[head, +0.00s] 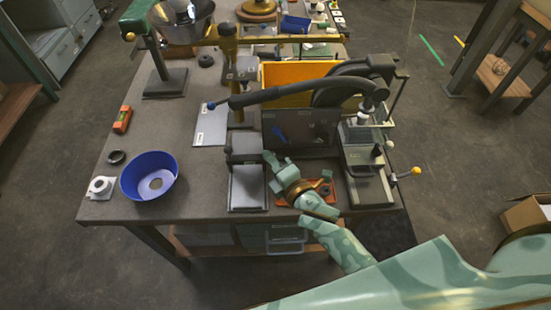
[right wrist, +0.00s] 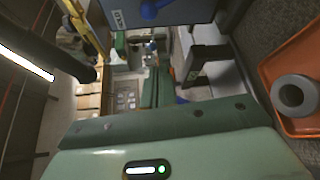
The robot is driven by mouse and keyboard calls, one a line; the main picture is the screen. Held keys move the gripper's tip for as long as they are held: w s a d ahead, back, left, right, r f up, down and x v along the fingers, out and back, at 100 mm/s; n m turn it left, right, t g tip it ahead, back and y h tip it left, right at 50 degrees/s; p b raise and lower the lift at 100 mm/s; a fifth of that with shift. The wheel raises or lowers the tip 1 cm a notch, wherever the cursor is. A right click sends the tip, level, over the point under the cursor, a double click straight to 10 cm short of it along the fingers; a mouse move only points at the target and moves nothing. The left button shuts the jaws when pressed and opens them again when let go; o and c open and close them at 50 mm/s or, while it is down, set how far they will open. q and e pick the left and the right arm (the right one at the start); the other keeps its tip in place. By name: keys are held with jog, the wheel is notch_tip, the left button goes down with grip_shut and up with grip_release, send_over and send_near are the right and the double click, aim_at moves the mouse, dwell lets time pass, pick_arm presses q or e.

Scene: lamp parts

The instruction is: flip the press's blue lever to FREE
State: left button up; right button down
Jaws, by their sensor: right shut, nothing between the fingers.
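The blue lever (head: 278,134) sits on a dark upright panel (head: 303,147) at the front of the press (head: 358,145). In the right wrist view the panel (right wrist: 190,10) is at the top, and the blue lever (right wrist: 150,9) is partly cut off there. A small white label (right wrist: 118,18) is beside it, too small to read surely. My right gripper (head: 268,160) is shut and empty, just below and left of the lever in the head view, apart from it as far as I can tell. My left gripper is not in view.
A yellow bin (head: 290,72) stands behind. An orange tray (head: 318,188) lies under my right wrist.

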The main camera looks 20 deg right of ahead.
aim_at(276, 132)
jog(key=w, duration=0.2)
jog(key=w+d, duration=0.1)
jog(key=w, duration=0.1)
jog(key=w+d, duration=0.1)
jog(key=w, duration=0.1)
jog(key=shift+w+d, duration=0.15)
jog(key=shift+w, duration=0.05)
jog(key=shift+s+d+r+m+t+b, duration=0.15)
jog(key=shift+d+r+m+t+b, duration=0.2)
jog(key=shift+m, duration=0.35)
dwell(0.3)
jog(key=shift+s+d+r+m+t+y+b, duration=0.15)
jog(key=shift+d+m+t+y+b, duration=0.15)
jog(key=shift+d+m+t+b, duration=0.45)
jog(key=m, duration=0.1)
jog(key=d+m+t+b, duration=0.1)
jog(key=m, duration=0.1)
jog(key=d+m+b, duration=0.1)
jog(key=shift+s+r+t, duration=0.1)
jog(key=shift+s+t, duration=0.2)
jog(key=m, duration=0.1)
jog(key=d+m+t+h, duration=0.1)
jog(key=m+b, duration=0.1)
jog(key=shift+s+d+m+h, duration=0.2)
jog(key=shift+d+m+h, duration=0.05)
jog(key=shift+h, duration=0.05)
jog(key=shift+s+d, duration=0.1)
jog(key=shift+d, duration=0.2)
